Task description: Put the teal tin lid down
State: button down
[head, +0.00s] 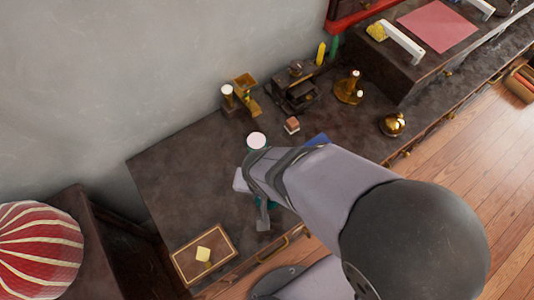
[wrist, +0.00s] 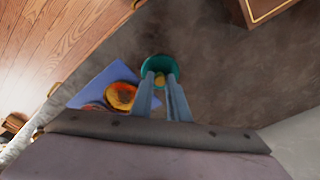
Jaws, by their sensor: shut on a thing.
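The teal tin lid (wrist: 157,64) is a round dark-teal disc with a small yellow knob, seen in the wrist view. My gripper (wrist: 160,82) is shut on the lid at its knob, with the two grey fingers on either side. The lid is over the dark worktop; I cannot tell whether it touches it. In the head view my gripper (head: 262,216) is at the near part of the worktop, and my arm hides most of the lid. A blue mat (wrist: 88,97) lies to the left in the wrist view, with an orange and yellow round thing (wrist: 121,96) on it.
A white-topped round thing (head: 256,140) is just beyond my arm. Brass and dark pieces stand along the back. The worktop's left part is bare.

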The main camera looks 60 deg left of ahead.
jog(key=shift+f, duration=2.05)
jog(key=shift+f+b, duration=0.25)
jog(key=shift+b, duration=0.05)
jog(key=c, duration=1.7)
grip_release()
jog(key=shift+r, duration=0.1)
jog(key=r, duration=0.4)
jog(key=s+d+r, duration=0.1)
jog(key=r, duration=0.7)
jog(key=shift+s+d+r, duration=0.1)
jog(key=shift+s+d, duration=0.05)
